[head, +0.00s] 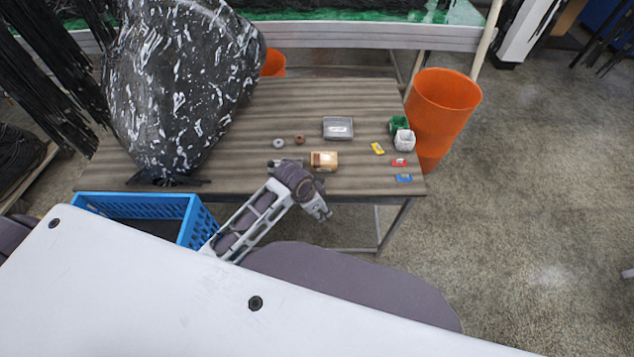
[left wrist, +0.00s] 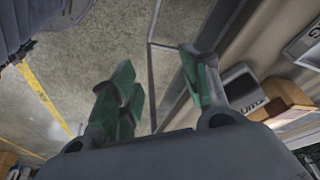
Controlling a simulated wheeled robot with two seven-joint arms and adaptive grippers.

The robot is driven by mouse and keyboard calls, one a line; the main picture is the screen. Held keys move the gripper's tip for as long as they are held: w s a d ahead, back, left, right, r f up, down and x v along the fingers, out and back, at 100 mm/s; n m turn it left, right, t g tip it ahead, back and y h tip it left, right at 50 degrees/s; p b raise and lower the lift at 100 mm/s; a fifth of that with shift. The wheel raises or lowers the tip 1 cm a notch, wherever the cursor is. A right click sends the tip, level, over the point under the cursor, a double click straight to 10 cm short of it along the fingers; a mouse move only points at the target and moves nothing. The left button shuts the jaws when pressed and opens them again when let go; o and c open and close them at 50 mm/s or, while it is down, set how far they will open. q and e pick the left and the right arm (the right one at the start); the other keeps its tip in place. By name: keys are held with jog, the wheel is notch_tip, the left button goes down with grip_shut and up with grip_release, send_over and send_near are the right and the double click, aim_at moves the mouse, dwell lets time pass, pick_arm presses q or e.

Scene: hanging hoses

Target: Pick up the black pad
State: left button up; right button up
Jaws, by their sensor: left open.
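My right gripper is not in view.
A tan box (head: 324,160) stands between my gripper and the pad.

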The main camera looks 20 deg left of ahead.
pick_arm(q)
jog(key=w+a+r+m+g+y, duration=0.1)
jog(key=w+r+m, duration=0.4)
jog(key=r, duration=0.2)
jog(key=w+a+r+m+g+y, duration=0.2)
jog(key=w+r+m, duration=0.2)
jog(key=r+m, duration=0.3)
jog(key=shift+n, duration=0.6)
notch_tip(320, 180, down, 8)
jog(key=shift+w+d+r, duration=0.1)
jog(key=shift+d+r, duration=0.05)
jog(key=shift+r, duration=0.05)
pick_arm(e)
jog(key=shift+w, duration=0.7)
